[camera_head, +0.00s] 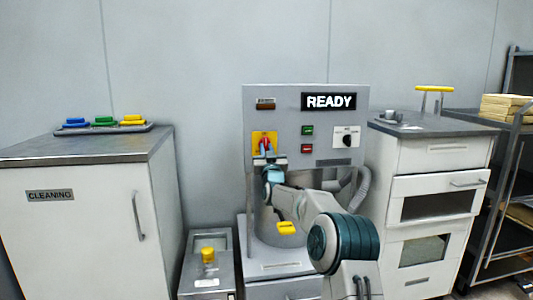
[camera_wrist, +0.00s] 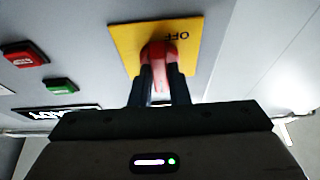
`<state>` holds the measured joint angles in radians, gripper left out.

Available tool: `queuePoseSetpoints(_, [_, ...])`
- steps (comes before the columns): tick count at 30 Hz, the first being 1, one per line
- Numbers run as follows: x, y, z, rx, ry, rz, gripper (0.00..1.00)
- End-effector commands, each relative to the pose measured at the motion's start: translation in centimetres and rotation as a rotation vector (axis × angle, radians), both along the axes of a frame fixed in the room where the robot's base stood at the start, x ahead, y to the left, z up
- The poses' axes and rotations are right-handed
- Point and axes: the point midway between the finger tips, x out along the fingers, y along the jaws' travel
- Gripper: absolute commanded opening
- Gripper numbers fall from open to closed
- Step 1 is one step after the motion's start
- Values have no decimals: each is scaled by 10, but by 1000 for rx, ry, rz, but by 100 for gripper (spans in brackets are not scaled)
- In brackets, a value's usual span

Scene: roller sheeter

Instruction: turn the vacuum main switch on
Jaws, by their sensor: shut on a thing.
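The main switch is a red handle (camera_wrist: 160,52) on a yellow plate (camera_wrist: 122,38) on the machine's grey front panel. In the wrist view the plate reads OFF, upside down, near the handle. In the head view the yellow plate (camera_head: 257,137) and red handle (camera_head: 265,143) are at the panel's left side, partly hidden by my gripper (camera_head: 268,156). In the wrist view my gripper (camera_wrist: 160,80) is shut with its two dark fingers on either side of the red handle. The exact angle of the handle is hard to tell.
The panel bears a READY display (camera_head: 329,102), a green button (camera_head: 307,130), a red button (camera_head: 306,148) and a black selector knob (camera_head: 347,141). A cleaning cabinet (camera_head: 80,215) stands left; a drawer cabinet (camera_head: 430,155) stands right. A yellow knob (camera_head: 208,255) sits low in front.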

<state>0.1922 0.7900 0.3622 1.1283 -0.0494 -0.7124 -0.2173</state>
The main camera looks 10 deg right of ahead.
Motion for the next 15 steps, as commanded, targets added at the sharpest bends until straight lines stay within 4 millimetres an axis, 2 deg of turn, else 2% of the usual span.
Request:
queuePoseSetpoints(12, [0, 0, -2, 10, 3, 1, 0])
queuePoseSetpoints(13, [0, 0, -2, 10, 3, 1, 18])
queuePoseSetpoints(15, [0, 0, -1, 10, 2, 1, 37])
